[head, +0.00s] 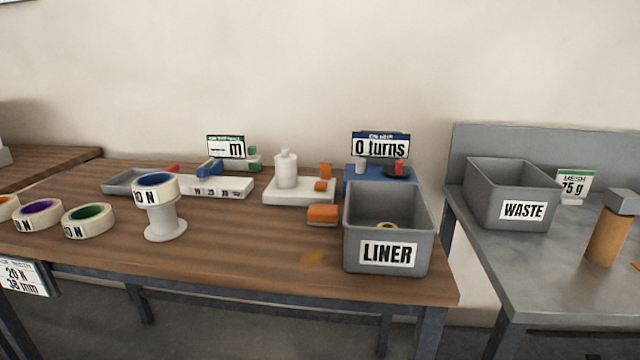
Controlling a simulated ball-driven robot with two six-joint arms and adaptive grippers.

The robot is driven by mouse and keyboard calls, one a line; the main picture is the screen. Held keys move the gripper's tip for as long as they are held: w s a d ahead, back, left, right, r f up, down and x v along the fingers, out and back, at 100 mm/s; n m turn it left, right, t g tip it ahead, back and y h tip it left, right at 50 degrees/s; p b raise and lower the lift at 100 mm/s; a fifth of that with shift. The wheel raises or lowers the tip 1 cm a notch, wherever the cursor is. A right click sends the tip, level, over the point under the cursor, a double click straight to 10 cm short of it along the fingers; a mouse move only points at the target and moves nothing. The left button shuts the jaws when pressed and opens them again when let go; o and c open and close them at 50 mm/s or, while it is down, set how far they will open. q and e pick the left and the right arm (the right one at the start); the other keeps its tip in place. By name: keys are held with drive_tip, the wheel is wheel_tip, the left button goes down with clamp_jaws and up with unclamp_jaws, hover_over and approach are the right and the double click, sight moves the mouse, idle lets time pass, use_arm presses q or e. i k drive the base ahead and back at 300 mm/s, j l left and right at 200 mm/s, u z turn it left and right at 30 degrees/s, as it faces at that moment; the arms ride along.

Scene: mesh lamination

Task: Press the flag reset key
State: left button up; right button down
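No key in view carries a readable label, so I cannot tell which part is the flag reset key. A blue unit (353,183) stands at the back right of the wooden table, partly hidden by the LINER bin. It has a small red part (399,167) on a dark disc, below a sign reading "0 turns" (381,146). Further left, a sign reading "m" (226,147) stands by a small unit with a green part (252,151). A red part (172,169) lies near the grey tray. Neither of my grippers is in view.
The grey LINER bin (360,225) stands at the wooden table's (250,245) right front. A tape roll (155,187) sits on a white stand, with more rolls left. A white base (300,197) holds a white spool. The WASTE bin (481,196) stands on the grey table.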

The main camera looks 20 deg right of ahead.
sight(319, 186)
drive_tip(key=i+j+z, duration=0.1)
drive_tip(key=z, duration=0.55)
drive_tip(key=i+j+z, duration=0.1)
drive_tip(key=j, duration=0.25)
drive_tip(key=i+j+z, duration=0.1)
drive_tip(key=i+j, duration=0.15)
drive_tip(key=i+j+z, duration=0.15)
drive_tip(key=j, duration=0.3)
drive_tip(key=i+j+z, duration=0.1)
drive_tip(key=j, duration=0.25)
drive_tip(key=i+j+z, duration=0.1)
drive_tip(key=j, duration=0.3)
